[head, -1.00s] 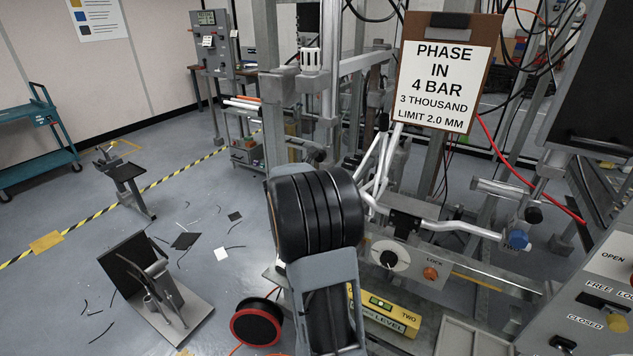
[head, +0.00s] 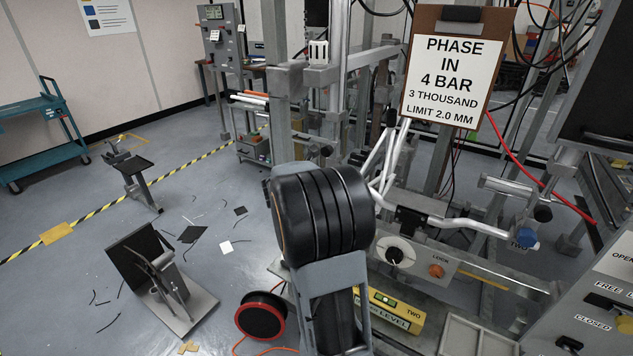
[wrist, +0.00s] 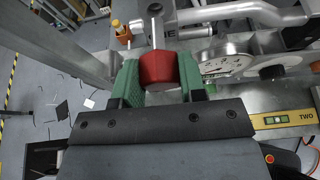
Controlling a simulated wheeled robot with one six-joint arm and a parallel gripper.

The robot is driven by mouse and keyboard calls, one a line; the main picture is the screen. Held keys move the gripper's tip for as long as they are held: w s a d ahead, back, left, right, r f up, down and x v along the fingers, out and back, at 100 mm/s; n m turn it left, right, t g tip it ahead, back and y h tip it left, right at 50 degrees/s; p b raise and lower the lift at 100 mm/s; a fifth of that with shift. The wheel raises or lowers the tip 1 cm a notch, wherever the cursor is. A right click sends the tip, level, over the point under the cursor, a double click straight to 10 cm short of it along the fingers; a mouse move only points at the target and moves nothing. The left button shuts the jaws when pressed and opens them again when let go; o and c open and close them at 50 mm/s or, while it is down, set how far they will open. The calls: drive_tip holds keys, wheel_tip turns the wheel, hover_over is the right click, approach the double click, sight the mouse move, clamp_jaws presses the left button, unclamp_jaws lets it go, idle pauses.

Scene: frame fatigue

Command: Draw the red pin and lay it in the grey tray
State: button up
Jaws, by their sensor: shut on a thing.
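In the wrist view, a red pin (wrist: 158,68) with a wide red head sits between the two green finger pads of my gripper (wrist: 158,84). The gripper is shut on the red head. A bare metal shank extends from the head toward a metal part marked with letters. I cannot tell whether the shank is still inside a hole. The grey tray (head: 446,335) lies at the bottom right of the head view, partly cut off by the frame. In the head view my arm hides the gripper and the pin.
A yellow level (head: 392,311) marked TWO lies beside my arm; it also shows in the wrist view (wrist: 283,119). A clipboard (head: 455,75) hangs above. A black-and-red reel (head: 261,317) stands at left.

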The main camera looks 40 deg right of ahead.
drive_tip(key=shift+a, duration=0.25)
idle(0.3)
drive_tip(key=a, duration=0.2)
drive_tip(key=s+a, duration=0.1)
drive_tip(key=shift+a, duration=0.4)
idle(0.5)
drive_tip(key=w+a+n+t+y+p, duration=0.2)
drive_tip(key=a+n+t+y, duration=0.1)
drive_tip(key=a, duration=0.6)
drive_tip(key=w+a+f+n+t+y+p, duration=0.1)
drive_tip(key=a+n, duration=0.4)
drive_tip(key=a, duration=0.5)
drive_tip(key=w+a+f+n+t+y+p, duration=0.1)
drive_tip(key=w+a+n+t+y+p, duration=0.2)
drive_tip(key=a, duration=0.7)
drive_tip(key=t+y+p, duration=0.1)
drive_tip(key=t+y, duration=0.1)
drive_tip(key=shift+f+n+t, duration=0.15)
drive_tip(key=shift+n+t, duration=0.15)
drive_tip(key=shift+n, duration=0.1)
